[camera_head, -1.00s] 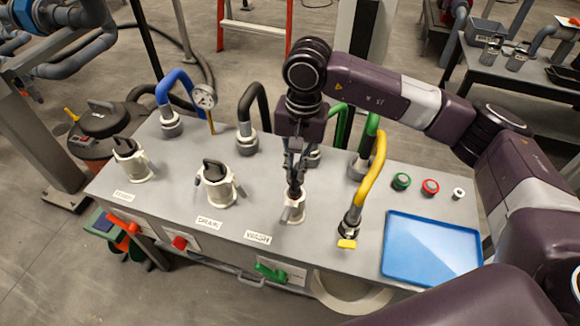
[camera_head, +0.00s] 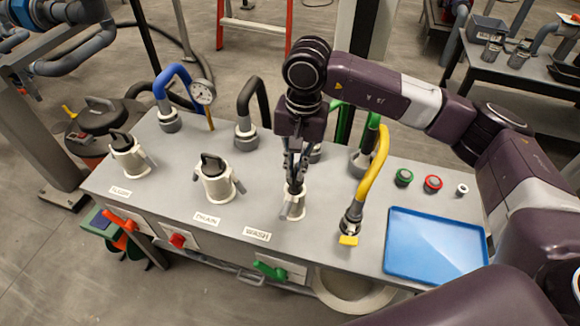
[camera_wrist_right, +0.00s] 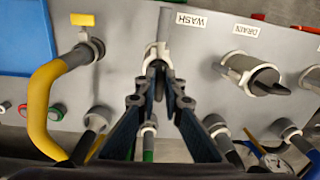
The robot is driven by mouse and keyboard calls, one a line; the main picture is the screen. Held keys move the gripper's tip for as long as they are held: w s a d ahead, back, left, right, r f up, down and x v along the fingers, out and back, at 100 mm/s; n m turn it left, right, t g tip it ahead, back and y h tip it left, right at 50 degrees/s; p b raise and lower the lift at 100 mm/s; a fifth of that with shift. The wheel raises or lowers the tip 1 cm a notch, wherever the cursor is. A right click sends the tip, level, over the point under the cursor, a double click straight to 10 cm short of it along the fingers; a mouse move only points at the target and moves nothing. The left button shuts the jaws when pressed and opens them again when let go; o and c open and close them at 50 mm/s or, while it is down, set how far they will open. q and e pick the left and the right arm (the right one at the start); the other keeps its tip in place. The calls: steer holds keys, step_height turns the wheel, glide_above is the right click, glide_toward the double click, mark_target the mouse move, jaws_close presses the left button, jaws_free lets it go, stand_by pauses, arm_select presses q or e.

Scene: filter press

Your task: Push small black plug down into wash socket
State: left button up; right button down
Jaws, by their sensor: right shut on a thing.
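The wash socket (camera_head: 292,208) is a white fitting with a side lever behind the WASH label (camera_head: 257,234). My right gripper (camera_head: 294,184) points straight down over it, with its fingertips at the socket's mouth. It is shut on the small black plug, which is mostly hidden by the fingers in the head view. In the right wrist view the fingers (camera_wrist_right: 160,68) close together at the white wash socket (camera_wrist_right: 155,50), and dark plug parts (camera_wrist_right: 177,86) show between them. How deep the plug sits cannot be told. My left gripper is out of view.
The drain socket (camera_head: 218,190) and another capped socket (camera_head: 128,160) stand to the left. A yellow hose (camera_head: 376,165) rises close on the right, beside a blue tray (camera_head: 436,250). Black (camera_head: 250,92) and green hoses (camera_head: 367,140) stand behind.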

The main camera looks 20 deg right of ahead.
steer(key=shift+f, duration=0.3)
stand_by(0.4)
steer(key=c, duration=2)
jaws_free()
